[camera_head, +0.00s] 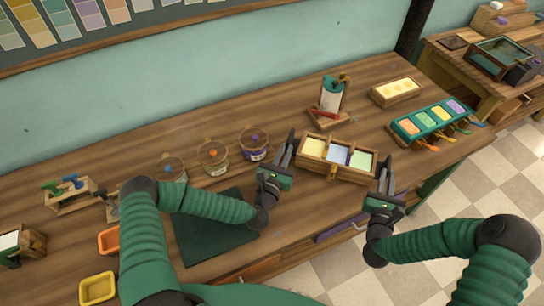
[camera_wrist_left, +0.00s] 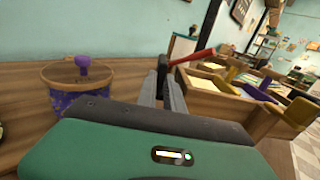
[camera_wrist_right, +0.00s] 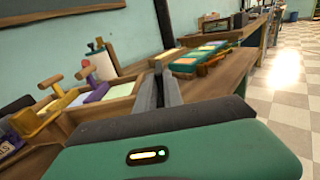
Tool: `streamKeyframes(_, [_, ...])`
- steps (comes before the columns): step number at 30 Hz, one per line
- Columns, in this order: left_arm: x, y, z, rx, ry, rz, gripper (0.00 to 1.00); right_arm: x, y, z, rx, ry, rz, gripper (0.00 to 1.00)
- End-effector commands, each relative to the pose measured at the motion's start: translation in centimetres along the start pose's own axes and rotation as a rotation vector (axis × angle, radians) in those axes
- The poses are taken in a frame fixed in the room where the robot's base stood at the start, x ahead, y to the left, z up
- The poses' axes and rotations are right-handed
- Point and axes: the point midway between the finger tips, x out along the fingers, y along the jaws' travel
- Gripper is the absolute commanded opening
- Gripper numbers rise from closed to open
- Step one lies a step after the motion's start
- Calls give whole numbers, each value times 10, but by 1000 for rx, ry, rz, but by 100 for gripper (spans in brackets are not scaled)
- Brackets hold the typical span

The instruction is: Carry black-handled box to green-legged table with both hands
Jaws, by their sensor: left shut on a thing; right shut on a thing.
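A wooden box (camera_head: 333,176) with three compartments of pale yellow, blue and green stands between my grippers over the long wooden table (camera_head: 300,210). My left gripper (camera_head: 289,146) is shut at the box's left end. My right gripper (camera_head: 387,172) is shut at its right end. The dark fingers hide the grips, so black handles cannot be made out. The box also shows in the left wrist view (camera_wrist_left: 215,97) and the right wrist view (camera_wrist_right: 118,103). I cannot tell whether it touches the tabletop. A green leg (camera_head: 432,186) shows under the long table's right part.
A stand with a white cylinder (camera_head: 331,97) is behind the box. A green tray of coloured blocks (camera_head: 432,120) and a pale yellow tray (camera_head: 397,91) lie to its right. Several pots, including a purple one (camera_head: 254,145), stand left. Another table (camera_head: 450,62) is at upper right, across a gap.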

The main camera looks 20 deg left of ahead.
Motion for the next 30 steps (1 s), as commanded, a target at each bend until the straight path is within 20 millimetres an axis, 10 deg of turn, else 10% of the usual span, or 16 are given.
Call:
streamKeyframes(26, [0, 1, -53, 0, -4, 2, 0, 0, -1, -53, 0, -4, -2, 0])
streamKeyframes(30, [0, 1, -48, 0, -1, 1, 30, 0, 0, -48, 0, -1, -1, 30])
